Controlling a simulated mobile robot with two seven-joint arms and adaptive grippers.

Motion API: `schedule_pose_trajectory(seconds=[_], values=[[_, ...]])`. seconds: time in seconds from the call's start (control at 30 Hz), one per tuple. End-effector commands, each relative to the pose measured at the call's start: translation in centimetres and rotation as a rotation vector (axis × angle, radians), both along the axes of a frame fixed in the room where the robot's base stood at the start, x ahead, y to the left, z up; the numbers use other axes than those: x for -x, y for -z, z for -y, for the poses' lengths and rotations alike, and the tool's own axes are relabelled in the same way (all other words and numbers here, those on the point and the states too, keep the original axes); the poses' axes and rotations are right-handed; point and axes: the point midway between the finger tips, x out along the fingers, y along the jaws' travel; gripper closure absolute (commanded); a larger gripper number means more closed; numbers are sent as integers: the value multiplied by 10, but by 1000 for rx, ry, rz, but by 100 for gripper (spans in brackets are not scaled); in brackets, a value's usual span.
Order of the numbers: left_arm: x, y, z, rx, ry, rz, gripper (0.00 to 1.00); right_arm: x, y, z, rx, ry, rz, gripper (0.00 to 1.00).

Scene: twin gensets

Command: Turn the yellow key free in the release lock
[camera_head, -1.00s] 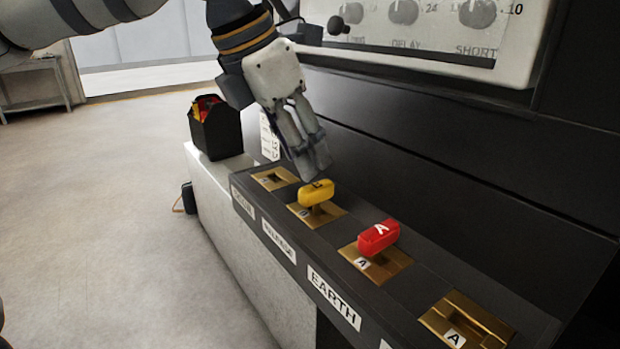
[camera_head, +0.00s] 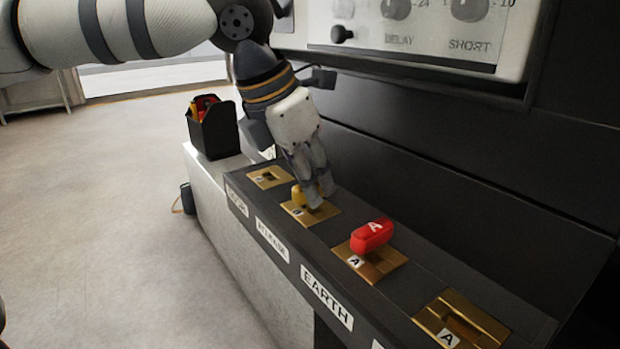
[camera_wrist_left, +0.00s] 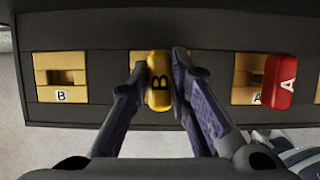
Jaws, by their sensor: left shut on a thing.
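The yellow key (camera_head: 298,197) marked B stands in the brass release lock (camera_head: 324,213), second from the far end of the black panel. My left gripper (camera_head: 316,194) is down at this key, with its fingers on both sides of it and shut on it. In the left wrist view the yellow key (camera_wrist_left: 159,82) sits between the two fingertips, its long side running up and down the picture. The fingers hide part of the key and lock in the head view. My right gripper is not in view.
A red key (camera_head: 372,236) marked A stands in the neighbouring lock, close to my left gripper. Empty brass locks lie at the far end (camera_head: 270,177) and near end (camera_head: 462,318). A black box (camera_head: 213,132) stands beyond the panel. A dark cabinet wall rises behind.

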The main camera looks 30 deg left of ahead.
Motion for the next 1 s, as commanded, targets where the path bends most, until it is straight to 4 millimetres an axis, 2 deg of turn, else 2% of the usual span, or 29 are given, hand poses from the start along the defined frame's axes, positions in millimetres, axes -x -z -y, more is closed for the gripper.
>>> schedule_pose_trajectory(seconds=[0.07, 0.17, 0.6, 0.7, 0.97, 1.0], values=[[2, -6, 1, -6, -81, 10, 100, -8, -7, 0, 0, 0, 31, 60], [1, -2, 0, -13, -304, 6, 100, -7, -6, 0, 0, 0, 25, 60], [-1, -1, 0, -6, -1488, 6, 100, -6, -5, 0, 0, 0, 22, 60], [0, -1, 0, -1, -1596, 2, 100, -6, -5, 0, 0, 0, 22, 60], [0, 0, 0, 0, -1597, 0, 100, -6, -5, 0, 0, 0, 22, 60], [0, 0, 0, 0, -1596, -2, 73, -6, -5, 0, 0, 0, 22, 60]])
